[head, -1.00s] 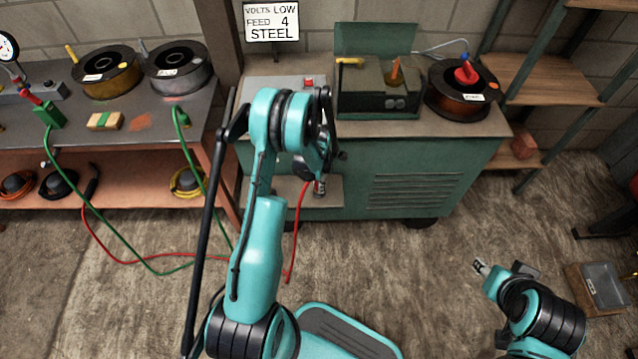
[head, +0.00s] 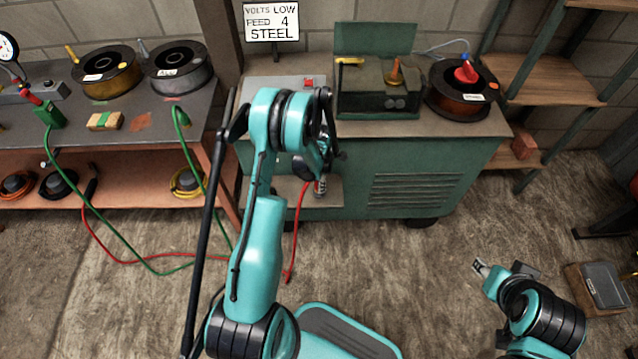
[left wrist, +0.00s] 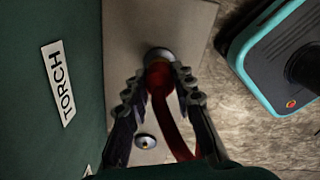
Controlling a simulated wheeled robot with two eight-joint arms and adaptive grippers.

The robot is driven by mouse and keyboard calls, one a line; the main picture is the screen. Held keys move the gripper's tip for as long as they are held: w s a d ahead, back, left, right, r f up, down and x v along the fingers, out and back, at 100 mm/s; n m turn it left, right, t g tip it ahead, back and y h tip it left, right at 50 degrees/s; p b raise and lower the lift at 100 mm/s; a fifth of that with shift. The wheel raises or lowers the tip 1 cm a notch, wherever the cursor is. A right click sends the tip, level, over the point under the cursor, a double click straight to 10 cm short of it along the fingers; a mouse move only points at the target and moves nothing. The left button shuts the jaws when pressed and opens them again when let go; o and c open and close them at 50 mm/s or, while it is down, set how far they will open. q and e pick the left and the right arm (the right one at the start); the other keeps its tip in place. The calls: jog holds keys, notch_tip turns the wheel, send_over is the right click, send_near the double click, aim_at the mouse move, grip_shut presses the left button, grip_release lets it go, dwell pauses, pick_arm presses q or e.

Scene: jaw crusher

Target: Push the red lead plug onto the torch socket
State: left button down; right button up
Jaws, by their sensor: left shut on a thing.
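My left gripper (left wrist: 160,88) is shut on the red lead plug (left wrist: 160,78), with a finger on each side of it. The red lead curves down from the plug in the left wrist view. The plug's front end lines up with a dark round socket (left wrist: 157,55) on a light panel beside the TORCH label (left wrist: 58,82). I cannot tell whether it touches the socket or is seated in it. In the head view my left gripper (head: 321,186) is low at the front of the green machine (head: 420,175), partly hidden by my arm. My right gripper (head: 480,267) is far from it.
A second round socket (left wrist: 145,141) is on the same panel. The red lead (head: 297,235) hangs to the floor. A workbench (head: 150,112) with spools and a green lead stands left. A red-topped spool (head: 462,98) sits on the machine. Floor ahead of the machine is mostly open.

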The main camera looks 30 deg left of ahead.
pick_arm(q)
jog(key=shift+f, duration=0.55)
jog(key=c, duration=1.2)
grip_release()
notch_tip(320, 180, up, 12)
jog(key=shift+f, duration=0.1)
